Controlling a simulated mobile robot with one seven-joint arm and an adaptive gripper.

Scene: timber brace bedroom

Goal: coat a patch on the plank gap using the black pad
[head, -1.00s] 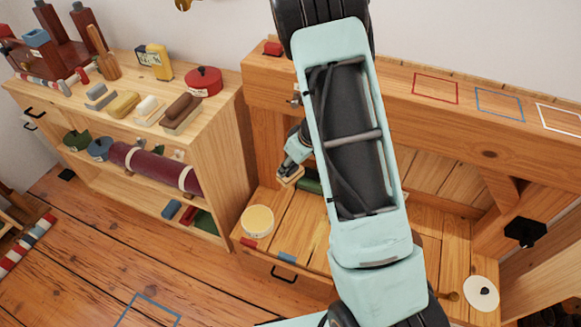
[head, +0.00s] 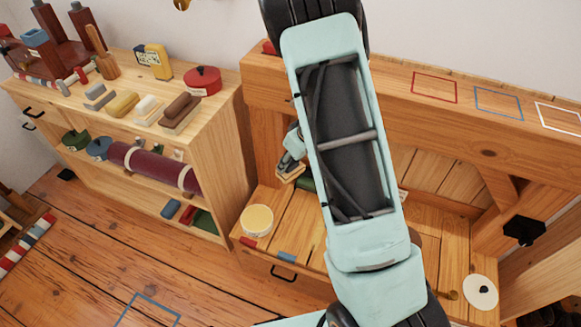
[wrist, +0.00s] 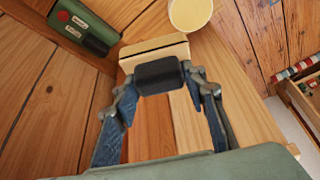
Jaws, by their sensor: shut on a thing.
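My gripper (wrist: 158,77) is shut on the black pad (wrist: 158,71), a small black block between the fingertips in the wrist view. A pale wooden block (wrist: 153,53) with a dark line along it sits directly beyond the black part and seems joined to it. In the head view my gripper (head: 291,160) holds this piece over the back of the wooden bench seat (head: 262,194). Plank seams run along the seat; I cannot tell which is the plank gap. The pad's underside and any contact with the wood are hidden.
A round tub with a cream top (head: 257,219) stands at the seat's left end. A green case (wrist: 85,26) lies at the back, close to the held piece. A shelf unit (head: 215,131) with blocks and a red tin (head: 203,79) stands left. My arm hides the seat's middle.

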